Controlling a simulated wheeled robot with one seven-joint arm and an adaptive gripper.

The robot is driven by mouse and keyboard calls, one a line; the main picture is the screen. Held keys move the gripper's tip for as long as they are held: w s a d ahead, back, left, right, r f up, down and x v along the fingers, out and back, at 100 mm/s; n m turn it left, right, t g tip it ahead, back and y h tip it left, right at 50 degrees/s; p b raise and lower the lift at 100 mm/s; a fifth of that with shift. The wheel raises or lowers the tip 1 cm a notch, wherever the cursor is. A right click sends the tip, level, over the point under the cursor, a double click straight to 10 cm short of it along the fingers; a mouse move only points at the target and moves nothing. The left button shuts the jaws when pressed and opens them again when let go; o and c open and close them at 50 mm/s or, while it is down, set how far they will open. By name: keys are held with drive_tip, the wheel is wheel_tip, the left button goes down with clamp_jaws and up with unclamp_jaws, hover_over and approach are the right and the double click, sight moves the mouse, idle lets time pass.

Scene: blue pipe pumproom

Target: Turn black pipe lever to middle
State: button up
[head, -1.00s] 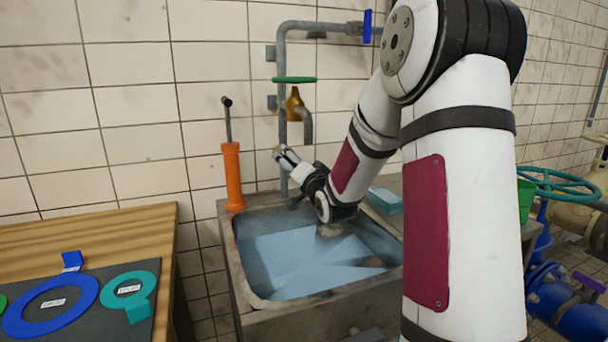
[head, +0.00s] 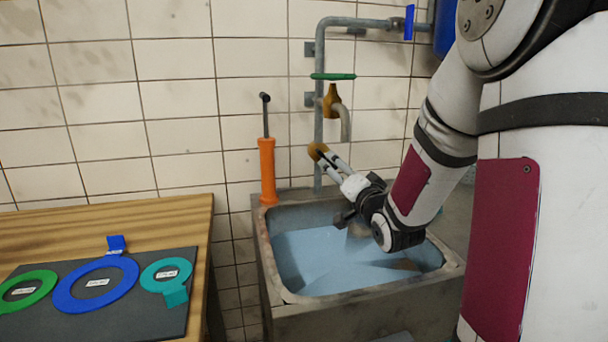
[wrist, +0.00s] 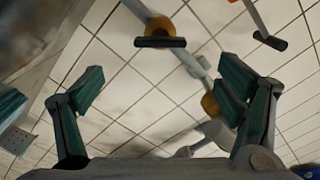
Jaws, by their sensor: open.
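The black lever (wrist: 160,42) shows in the wrist view as a short dark bar across the front of a brass valve (wrist: 160,24). The valve sits on the grey vertical pipe; in the head view it is the brass knob (head: 316,151) below the tap. My gripper (head: 328,163) is at the pipe, close to this valve, and partly hides the lever there. In the wrist view my gripper (wrist: 158,82) is open and empty, its two fingers wide apart. The lever appears ahead, between and beyond the fingers; I cannot tell the exact gap.
A tap with a green handle (head: 333,76) is above my gripper. An orange pump (head: 267,170) with an upright handle stands left of it. A water-filled sink (head: 280,292) is below. A wooden table (head: 180,212) with coloured rings is at left. A blue lever (head: 409,22) is higher up.

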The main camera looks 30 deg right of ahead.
drive_tip(key=s+a+f+n+g+y, duration=0.1)
drive_tip(key=s+a+f+n+g, duration=0.1)
drive_tip(key=s+a+n+g, duration=0.25)
drive_tip(key=s+a+f+n+g+y, duration=0.1)
drive_tip(key=s+a+f+g, duration=0.15)
drive_tip(key=s+a, duration=0.35)
drive_tip(key=s+a+n+g+y, duration=0.25)
drive_tip(key=s+a+g, duration=0.35)
drive_tip(key=s, duration=0.8)
drive_tip(key=s+a+n+g+y, duration=0.1)
drive_tip(key=s+a+n+g, duration=0.3)
drive_tip(key=s+a, duration=0.7)
drive_tip(key=s+d+r+t+p, duration=0.1)
drive_tip(key=r+t+p, duration=0.1)
drive_tip(key=r+p, duration=0.8)
drive_tip(key=s+d+r+t+p, duration=0.1)
drive_tip(key=d+r+p, duration=0.1)
drive_tip(key=r+p, duration=0.9)
drive_tip(key=shift+d+r+t, duration=0.15)
drive_tip(key=shift+r+t, duration=0.15)
drive_tip(key=shift+t, duration=0.1)
drive_tip(key=shift+h, duration=0.25)
